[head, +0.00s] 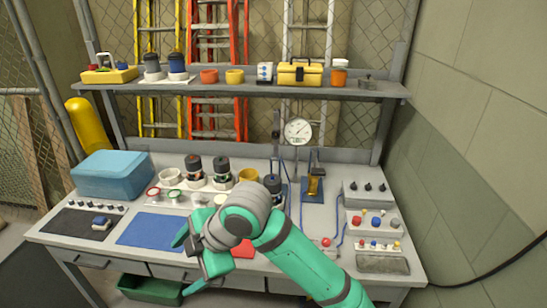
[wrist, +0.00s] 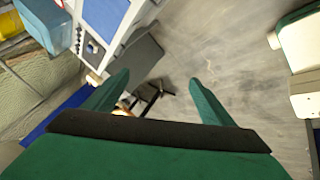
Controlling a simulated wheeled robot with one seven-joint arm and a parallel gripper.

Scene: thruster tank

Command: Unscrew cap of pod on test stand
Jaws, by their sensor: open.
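A small dark pod (head: 272,184) with a rounded dark top stands upright near the bench's middle, close to the gauge post. My forearm covers part of the area in front of it, and I cannot make out its cap clearly. A blue plate with a gold cylinder (head: 313,184) stands just right of it. My gripper (head: 190,262) is open and empty over the bench's front edge, left of and nearer than the pod. In the wrist view my open fingers (wrist: 158,98) have floor and the bench's side between them; no pod shows there.
A round gauge (head: 298,131) stands behind the pod. Two dark-capped pods (head: 194,168) stand in a rack to the left. A blue box (head: 112,174) is at the bench's left, a blue mat (head: 150,230) in front. Control boxes (head: 369,192) line the right. A loaded shelf (head: 245,91) spans above.

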